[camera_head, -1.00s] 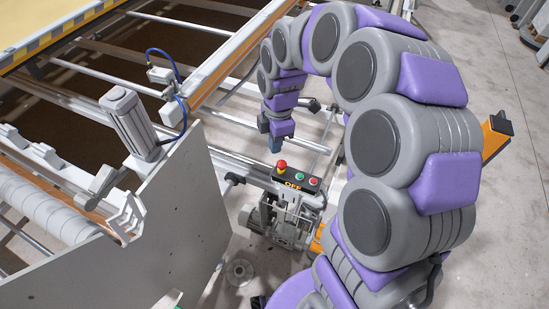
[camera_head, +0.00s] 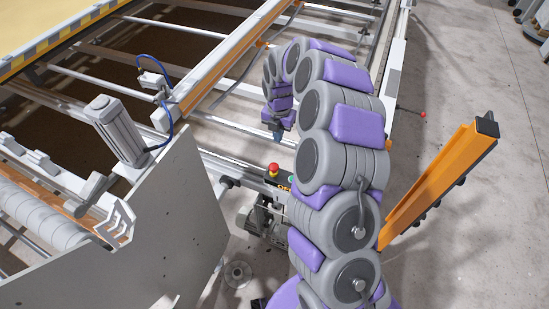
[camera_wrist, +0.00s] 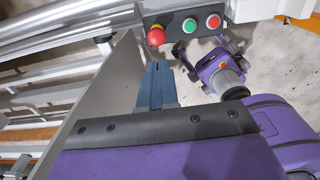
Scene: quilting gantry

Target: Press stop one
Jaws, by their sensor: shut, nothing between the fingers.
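A dark control box (camera_wrist: 178,12) carries a red mushroom button (camera_wrist: 156,36), a green button (camera_wrist: 189,26) and a flat red button (camera_wrist: 214,21). No label reading "stop one" can be made out. In the head view the mushroom button (camera_head: 273,168) shows on the box, whose right part is hidden behind my arm. My gripper (camera_wrist: 157,66) is shut and empty, its blue-grey fingers pointing toward the box in the wrist view. The tips appear apart from the mushroom button. In the head view my gripper (camera_head: 278,136) hangs just above the button in the picture.
A large grey side panel (camera_head: 165,235) stands left of the box. Rails and crossbars of the gantry frame (camera_head: 225,65) lie behind it. A grey cylinder (camera_head: 113,128) with a blue hose stands on the left. Concrete floor (camera_head: 470,230) is open at the right.

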